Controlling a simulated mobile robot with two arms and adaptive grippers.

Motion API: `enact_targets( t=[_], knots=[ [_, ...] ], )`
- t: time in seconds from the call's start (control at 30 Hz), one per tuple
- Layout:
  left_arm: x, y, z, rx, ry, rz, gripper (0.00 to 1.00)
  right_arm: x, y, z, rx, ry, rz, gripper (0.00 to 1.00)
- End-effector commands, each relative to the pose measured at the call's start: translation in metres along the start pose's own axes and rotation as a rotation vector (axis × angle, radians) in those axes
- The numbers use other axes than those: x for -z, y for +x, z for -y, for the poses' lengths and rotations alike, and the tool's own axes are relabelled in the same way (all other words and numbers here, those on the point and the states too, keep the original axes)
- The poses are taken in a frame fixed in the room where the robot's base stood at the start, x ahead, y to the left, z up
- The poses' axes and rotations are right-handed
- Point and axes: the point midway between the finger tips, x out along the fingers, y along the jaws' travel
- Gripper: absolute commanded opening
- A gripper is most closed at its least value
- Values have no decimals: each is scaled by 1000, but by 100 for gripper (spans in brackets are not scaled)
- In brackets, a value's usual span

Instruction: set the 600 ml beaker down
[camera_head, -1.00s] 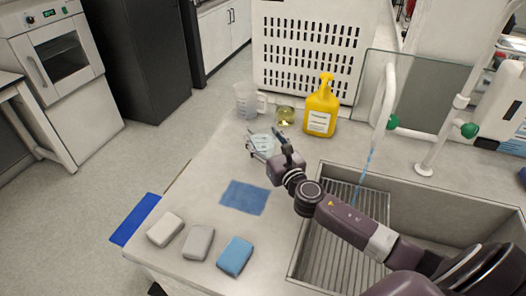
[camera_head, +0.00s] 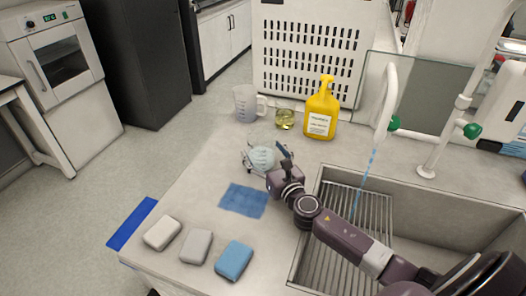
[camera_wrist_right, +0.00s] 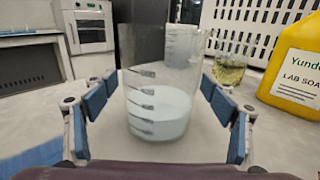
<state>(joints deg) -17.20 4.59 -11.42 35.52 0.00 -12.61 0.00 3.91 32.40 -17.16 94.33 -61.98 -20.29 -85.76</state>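The 600 ml beaker (camera_head: 262,157) is clear glass with pale blue-white contents, upright over the counter beyond the blue cloth. In the right wrist view the beaker (camera_wrist_right: 160,105) stands between my right gripper's blue finger pads. My left gripper is out of view.
A plastic jug (camera_head: 246,104), a small beaker of yellow liquid (camera_head: 285,118) and a yellow soap bottle (camera_head: 320,112) stand behind. A blue cloth (camera_head: 243,200) and three sponges (camera_head: 197,246) lie in front. The sink (camera_head: 425,215) is at right.

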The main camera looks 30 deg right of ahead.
Motion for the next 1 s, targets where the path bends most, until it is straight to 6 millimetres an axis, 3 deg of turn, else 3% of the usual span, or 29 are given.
enact_targets(
  t=[0.27, 0.8, 1.0],
  knots=[
    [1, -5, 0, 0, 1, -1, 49, -6, 0, 0, 0, 0, 0, 78],
    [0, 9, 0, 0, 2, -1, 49, -1, -96, 0, -1, 1, -3, 78],
    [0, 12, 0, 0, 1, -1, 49, -2, -115, 0, -1, -1, -1, 78]
  ],
)
